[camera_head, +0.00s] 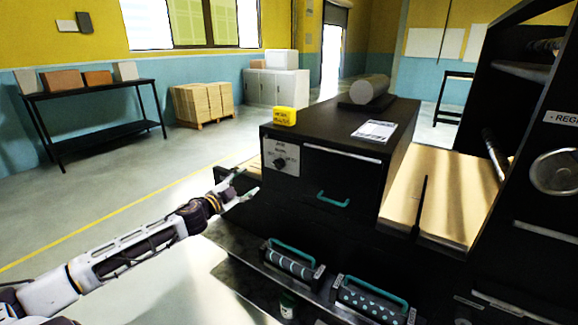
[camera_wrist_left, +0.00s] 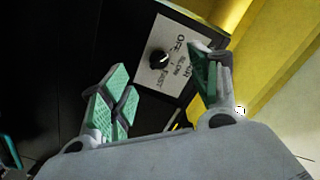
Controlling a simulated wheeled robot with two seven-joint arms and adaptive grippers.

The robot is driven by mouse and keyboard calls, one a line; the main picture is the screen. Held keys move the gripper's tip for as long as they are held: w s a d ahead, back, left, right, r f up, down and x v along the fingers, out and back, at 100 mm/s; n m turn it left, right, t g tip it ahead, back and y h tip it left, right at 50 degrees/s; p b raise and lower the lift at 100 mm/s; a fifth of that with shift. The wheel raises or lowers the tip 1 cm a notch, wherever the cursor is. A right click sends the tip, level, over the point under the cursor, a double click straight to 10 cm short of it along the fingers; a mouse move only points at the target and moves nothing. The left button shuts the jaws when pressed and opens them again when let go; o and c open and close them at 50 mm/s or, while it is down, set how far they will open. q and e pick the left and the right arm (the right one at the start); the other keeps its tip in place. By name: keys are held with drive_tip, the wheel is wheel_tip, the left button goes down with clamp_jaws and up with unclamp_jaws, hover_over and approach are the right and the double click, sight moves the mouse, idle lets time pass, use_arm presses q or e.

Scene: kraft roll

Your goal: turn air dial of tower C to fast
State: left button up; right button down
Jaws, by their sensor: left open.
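The air dial is a black knob (camera_wrist_left: 159,60) on a pale panel (camera_wrist_left: 180,42) lettered OFF, SLOW and FAST, with AIR partly behind a finger. Its exact pointer setting is hard to tell. In the head view the panel (camera_head: 290,151) is on the front left of a black cabinet (camera_head: 335,178); the tower letter cannot be read. My left gripper (camera_head: 243,183) is open and empty, left of and a little below the panel, apart from it. In the left wrist view its green-padded fingers (camera_wrist_left: 165,88) spread below and beside the knob. My right gripper is not in view.
A teal drawer handle (camera_head: 333,200) sits right of the panel. A yellow block (camera_head: 285,115), papers (camera_head: 374,131) and a grey roll (camera_head: 369,89) are on the cabinet top. Teal-handled rollers (camera_head: 371,301) lie below.

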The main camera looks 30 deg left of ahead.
use_arm(q)
drive_tip(key=shift+w+d+r+n+h, duration=0.2)
drive_tip(key=shift+d+r+n+h, duration=0.1)
drive_tip(key=shift+d+n, duration=0.55)
drive_tip(key=shift+w+d+r+n+h, duration=0.25)
drive_tip(key=shift+d+n, duration=0.35)
drive_tip(key=shift+n, duration=0.35)
drive_tip(key=shift+s, duration=0.1)
drive_tip(key=shift+w, duration=0.2)
approach(276, 166)
drive_tip(key=shift+w, duration=0.75)
drive_tip(key=shift+w+d+p, duration=0.15)
drive_tip(key=shift+w+p, duration=0.25)
drive_tip(key=shift+w, duration=1)
drive_tip(key=shift+w+d+p, duration=0.15)
drive_tip(key=shift+w+p, duration=0.3)
drive_tip(key=shift+w, duration=0.9)
drive_tip(key=shift+w+d+p, duration=0.2)
drive_tip(key=shift+w+p, duration=0.2)
drive_tip(key=shift+w, duration=1)
